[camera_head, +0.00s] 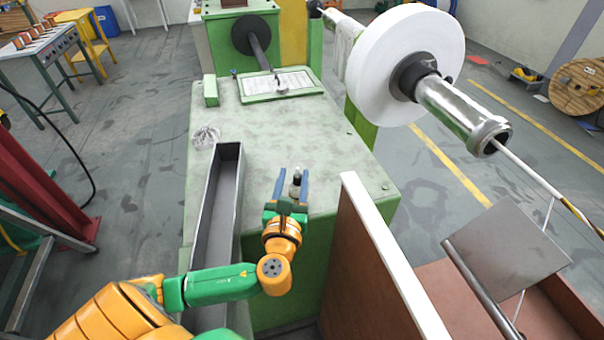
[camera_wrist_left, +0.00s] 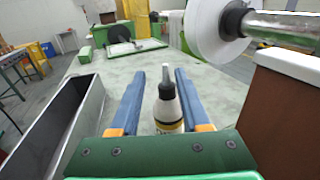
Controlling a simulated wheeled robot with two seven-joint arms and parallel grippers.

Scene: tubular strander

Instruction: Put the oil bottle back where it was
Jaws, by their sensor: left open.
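The oil bottle (camera_head: 297,180) stands upright on the pale green machine top (camera_head: 300,130), near its front edge. In the left wrist view the bottle (camera_wrist_left: 168,108) shows a white body, a pale label, a dark collar and a grey nozzle. My left gripper (camera_head: 293,178) is open, with its two blue fingers on either side of the bottle. In the left wrist view a gap shows between the bottle and each finger (camera_wrist_left: 160,85). The lower part of the bottle is hidden behind the gripper's palm. My right gripper is not in view.
A long grey metal trough (camera_head: 222,200) lies left of the gripper. A brown panel with a white top edge (camera_head: 385,255) stands to the right. A crumpled clear item (camera_head: 205,137) and a green-framed tray (camera_head: 280,84) lie farther back. The middle of the top is clear.

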